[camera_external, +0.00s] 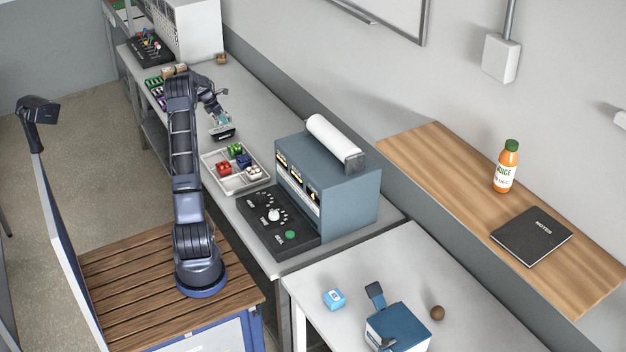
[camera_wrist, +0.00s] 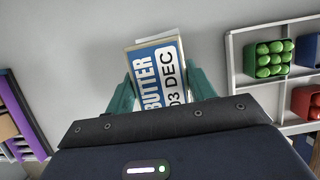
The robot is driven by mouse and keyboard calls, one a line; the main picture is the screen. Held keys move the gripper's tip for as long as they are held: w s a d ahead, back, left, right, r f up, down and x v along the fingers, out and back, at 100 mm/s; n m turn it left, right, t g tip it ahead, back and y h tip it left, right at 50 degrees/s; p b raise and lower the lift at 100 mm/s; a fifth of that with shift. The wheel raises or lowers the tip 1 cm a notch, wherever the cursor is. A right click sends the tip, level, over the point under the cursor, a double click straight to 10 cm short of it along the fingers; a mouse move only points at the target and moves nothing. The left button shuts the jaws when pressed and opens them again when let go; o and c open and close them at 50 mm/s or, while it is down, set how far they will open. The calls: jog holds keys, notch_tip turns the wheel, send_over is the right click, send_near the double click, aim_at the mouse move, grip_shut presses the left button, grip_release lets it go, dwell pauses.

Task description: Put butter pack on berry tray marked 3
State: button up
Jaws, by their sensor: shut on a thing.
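The butter pack (camera_wrist: 158,70) is a small blue, white and cream block reading "BUTTER" and "03 DEC". It sits between the teal fingers of my gripper (camera_wrist: 160,88), which is shut on it. In the external view my gripper (camera_external: 223,118) is above the long bench, behind the divided white tray. The pack is too small to make out there. The divided tray (camera_external: 211,168) holds green (camera_external: 236,149), red (camera_external: 223,168), blue (camera_external: 243,160) and white (camera_external: 254,172) berry trays in separate compartments. The green one also shows at right in the wrist view (camera_wrist: 270,60). No number 3 is legible.
A blue-grey machine (camera_external: 345,190) with a paper roll and a black control panel (camera_external: 277,222) stands in front of the divided tray. Bare bench lies right of my gripper.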

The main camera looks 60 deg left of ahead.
aim_at(222, 130)
jog(key=shift+f, duration=2.2)
jog(key=shift+f, duration=0.15)
jog(key=o, duration=1.1)
jog(key=v, duration=1.2)
